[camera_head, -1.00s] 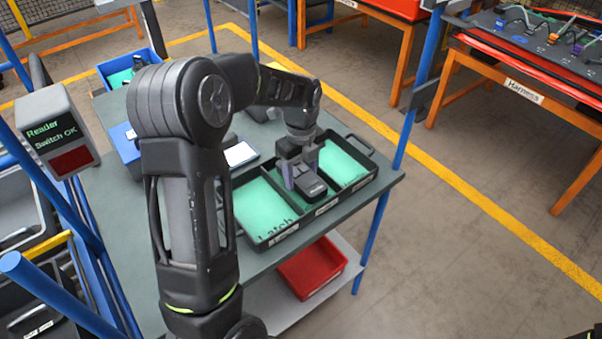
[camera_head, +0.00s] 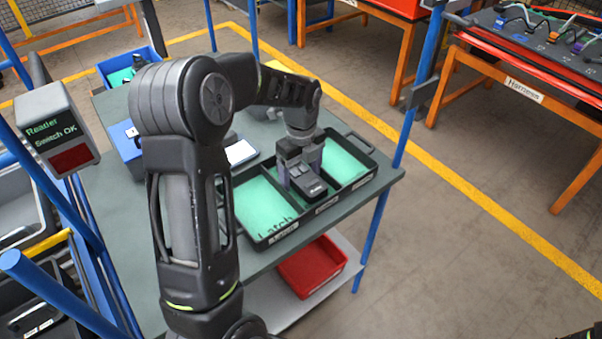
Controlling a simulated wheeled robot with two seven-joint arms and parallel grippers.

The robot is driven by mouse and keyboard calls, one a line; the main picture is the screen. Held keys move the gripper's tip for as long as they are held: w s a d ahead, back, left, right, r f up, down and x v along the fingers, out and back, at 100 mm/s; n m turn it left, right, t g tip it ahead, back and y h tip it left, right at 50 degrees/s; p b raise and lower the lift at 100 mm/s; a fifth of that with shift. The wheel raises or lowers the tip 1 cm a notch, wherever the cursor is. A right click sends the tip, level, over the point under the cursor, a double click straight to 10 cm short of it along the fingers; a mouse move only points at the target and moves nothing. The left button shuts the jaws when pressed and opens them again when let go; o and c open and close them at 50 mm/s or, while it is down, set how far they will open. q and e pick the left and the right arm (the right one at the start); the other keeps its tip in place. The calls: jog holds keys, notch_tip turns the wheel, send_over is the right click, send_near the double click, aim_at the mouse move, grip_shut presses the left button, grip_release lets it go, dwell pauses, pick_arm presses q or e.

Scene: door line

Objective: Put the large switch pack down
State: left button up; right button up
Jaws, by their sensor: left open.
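The large switch pack (camera_head: 308,187) is a dark grey block with a small pale mark on its front. It sits in the middle compartment of a black tray (camera_head: 276,239) on the grey table. My left gripper (camera_head: 300,172) points down into that compartment, with its fingers around the pack's sides. It is open, and whether the fingers still touch the pack is hard to tell. The compartment's floor is mostly hidden by the pack and the gripper.
The tray's left compartment (camera_head: 259,205), labelled Latch, and right compartment (camera_head: 342,160) show empty green linings. A red bin (camera_head: 312,265) sits on the shelf below. A blue bin (camera_head: 121,72) stands at the back.

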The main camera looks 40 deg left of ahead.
aim_at(301, 174)
pick_arm(q)
notch_tip(301, 174, up, 12)
jog(key=shift+r+b, duration=0.15)
jog(key=shift+b, duration=0.3)
dwell(0.6)
